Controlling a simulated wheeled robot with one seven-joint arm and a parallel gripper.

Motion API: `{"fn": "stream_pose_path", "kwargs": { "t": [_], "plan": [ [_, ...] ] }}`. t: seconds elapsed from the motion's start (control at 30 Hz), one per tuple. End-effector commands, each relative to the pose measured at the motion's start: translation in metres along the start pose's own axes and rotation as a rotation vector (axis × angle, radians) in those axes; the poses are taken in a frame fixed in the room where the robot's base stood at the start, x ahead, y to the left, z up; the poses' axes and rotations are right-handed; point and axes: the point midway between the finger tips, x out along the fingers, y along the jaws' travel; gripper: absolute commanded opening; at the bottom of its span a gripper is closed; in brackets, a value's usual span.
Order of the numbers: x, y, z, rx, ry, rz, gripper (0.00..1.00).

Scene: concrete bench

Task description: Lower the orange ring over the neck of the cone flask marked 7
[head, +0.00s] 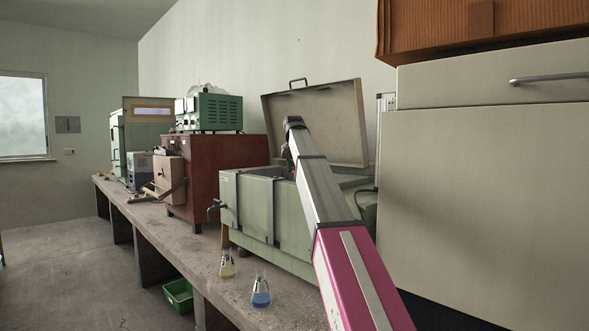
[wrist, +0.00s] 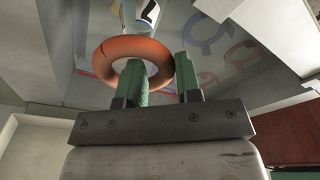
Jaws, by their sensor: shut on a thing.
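The orange ring (wrist: 104,60) is in my gripper (wrist: 160,76) in the wrist view. One green finger is inside its hole and the other outside, so the jaws pinch the ring's near right side. In the head view my arm reaches over the open green tank; my gripper is mostly hidden there behind the arm. Two cone flasks stand on the bench in the head view, one with yellow liquid (head: 227,267) and one with blue liquid (head: 261,292). No number is readable on either, so I cannot tell which is marked 7. Both necks look bare.
The green tank (head: 252,205) has its lid (head: 330,115) raised behind my arm. A dark red cabinet (head: 192,185) stands left of it. The wrist view shows blurred blue (wrist: 205,35) and red ring shapes on a grey surface. A green crate (head: 180,293) is below the bench.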

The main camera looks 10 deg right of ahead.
Motion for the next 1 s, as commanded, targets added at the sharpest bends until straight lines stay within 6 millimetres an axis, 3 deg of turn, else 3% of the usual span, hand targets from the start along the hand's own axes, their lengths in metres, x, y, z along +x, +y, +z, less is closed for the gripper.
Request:
{"fn": "stream_pose_path", "kwargs": {
  "t": [0.53, 0.57, 0.63, 0.67, 0.87, 1.0],
  "plan": [
    [0.009, 0.000, 0.001, 0.000, 0.001, 0.000, 0.03],
    [0.009, 0.000, 0.001, 0.000, 0.001, 0.000, 0.35],
    [0.009, 0.000, 0.001, 0.000, 0.001, 0.000, 0.58],
    [0.009, 0.000, 0.001, 0.000, 0.001, 0.000, 0.61],
    [0.010, 0.001, 0.001, 0.000, 0.000, 0.001, 0.61],
    [0.011, 0.001, 0.002, 0.001, -0.001, 0.001, 0.84]
  ]
}}
